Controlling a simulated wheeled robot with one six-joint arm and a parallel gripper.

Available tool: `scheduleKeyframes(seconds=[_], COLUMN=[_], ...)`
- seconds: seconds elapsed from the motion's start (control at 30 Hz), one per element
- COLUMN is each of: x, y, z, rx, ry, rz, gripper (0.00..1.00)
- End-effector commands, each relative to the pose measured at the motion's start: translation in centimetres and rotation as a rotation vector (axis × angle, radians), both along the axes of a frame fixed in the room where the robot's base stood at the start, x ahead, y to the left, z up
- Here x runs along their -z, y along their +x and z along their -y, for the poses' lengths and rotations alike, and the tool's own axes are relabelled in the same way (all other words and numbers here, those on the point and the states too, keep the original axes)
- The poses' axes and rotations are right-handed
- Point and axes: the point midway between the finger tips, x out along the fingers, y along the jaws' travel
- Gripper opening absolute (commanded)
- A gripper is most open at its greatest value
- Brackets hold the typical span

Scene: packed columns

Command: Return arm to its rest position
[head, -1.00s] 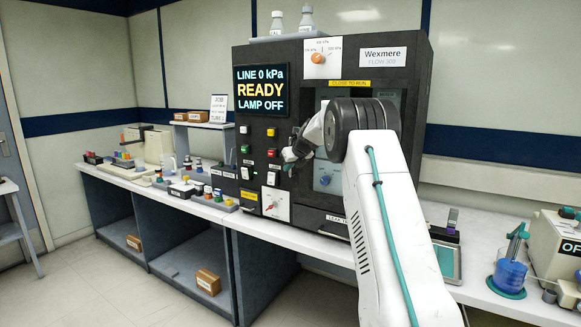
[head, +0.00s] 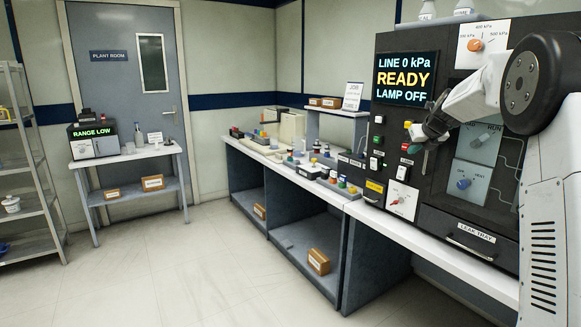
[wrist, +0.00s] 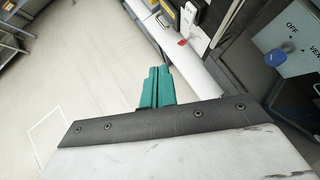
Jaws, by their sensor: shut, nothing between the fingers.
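My arm reaches in from the right side of the head view, in front of the large dark machine (head: 395,206). My gripper (head: 416,142) is at the arm's dark end, in front of the machine's button panel; its fingers are small and partly hidden there. In the wrist view my gripper's teal fingers (wrist: 157,86) are together with nothing between them. They point out over the floor beside the bench edge, clear of any object. The machine's screen (head: 405,77) reads LINE 0 kPa, READY, LAMP OFF.
The white bench (head: 478,276) runs along the wall, with several small items on its left part. A side table (head: 125,156) with a RANGE LOW box (head: 93,140) stands by the grey door (head: 130,75). Metal shelving (head: 32,170) is at far left. The floor between is open.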

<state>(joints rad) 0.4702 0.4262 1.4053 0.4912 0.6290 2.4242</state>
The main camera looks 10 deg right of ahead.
Motion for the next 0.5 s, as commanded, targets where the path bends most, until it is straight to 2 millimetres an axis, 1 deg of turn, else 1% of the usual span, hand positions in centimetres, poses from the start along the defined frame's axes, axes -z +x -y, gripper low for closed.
scheduleKeyframes(seconds=[0.1, 0.17, 0.27, 0.3, 0.37, 0.4, 0.47, 0.5], x=[0.2, 0.9, 4.5, 5.4, 6.1, 6.4, 6.7, 6.6], y=[-0.1, -0.6, -2.9, -4.4, -6.8, -8.6, -11.5, -13.6], z=[-0.2, -0.4, -1.5, -2.3, -4.1, -5.6, -7.9, -9.6], rx=[-0.086, -0.183, -0.423, -0.537, -0.722, -0.850, -1.051, -1.189], ry=[-0.072, -0.147, -0.285, -0.346, -0.437, -0.494, -0.581, -0.635], rz=[-0.015, -0.045, -0.148, -0.187, -0.233, -0.258, -0.288, -0.299], gripper=[0.00, 0.00, 0.00, 0.00, 0.00, 0.00, 0.00, 0.00])
